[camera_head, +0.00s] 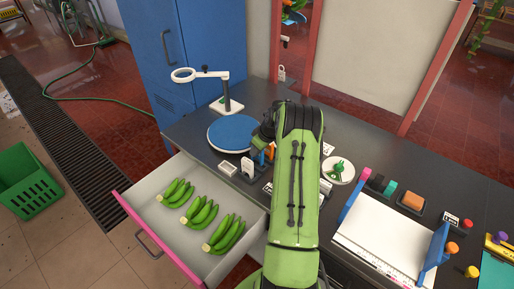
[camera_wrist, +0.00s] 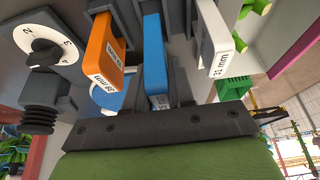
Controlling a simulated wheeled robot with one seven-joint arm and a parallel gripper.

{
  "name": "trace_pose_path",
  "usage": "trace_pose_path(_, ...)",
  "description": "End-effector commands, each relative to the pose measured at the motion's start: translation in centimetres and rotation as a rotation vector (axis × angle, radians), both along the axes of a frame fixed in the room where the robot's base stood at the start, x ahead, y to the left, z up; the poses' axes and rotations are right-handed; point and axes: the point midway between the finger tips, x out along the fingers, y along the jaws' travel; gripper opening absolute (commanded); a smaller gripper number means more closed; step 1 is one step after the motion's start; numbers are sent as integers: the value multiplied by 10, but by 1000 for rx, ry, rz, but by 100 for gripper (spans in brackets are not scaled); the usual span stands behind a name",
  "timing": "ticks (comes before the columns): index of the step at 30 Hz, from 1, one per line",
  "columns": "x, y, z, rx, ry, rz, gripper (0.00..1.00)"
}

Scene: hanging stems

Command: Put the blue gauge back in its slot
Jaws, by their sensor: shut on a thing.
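The blue gauge (camera_wrist: 155,55) is in the middle of the wrist view, between the two dark fingers of my gripper (camera_wrist: 160,25), which are shut on it. An orange gauge (camera_wrist: 104,52) is on its left and a white gauge (camera_wrist: 216,38) marked 31 mm is on its right. In the head view the orange gauge (camera_head: 271,151) and the white gauge (camera_head: 247,166) stand on the dark counter, with my gripper (camera_head: 261,150) beside them, mostly hidden by my arm. The slot itself is hidden, so I cannot tell whether the blue gauge is seated in it.
A round blue plate (camera_head: 229,133) and a ring-topped stand (camera_head: 226,95) are behind the gauges. An open drawer (camera_head: 150,208) with green bananas juts out below left. A dial (camera_wrist: 42,45) is near the fingers. A white tray (camera_head: 385,235) with blue ends lies right.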

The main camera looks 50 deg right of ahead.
Motion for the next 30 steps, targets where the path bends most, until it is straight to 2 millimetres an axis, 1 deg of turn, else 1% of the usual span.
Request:
trace_pose_path(7,0,0,0,0,-1,1,0)
trace_pose_path(30,0,0,-24,0,0,1,0)
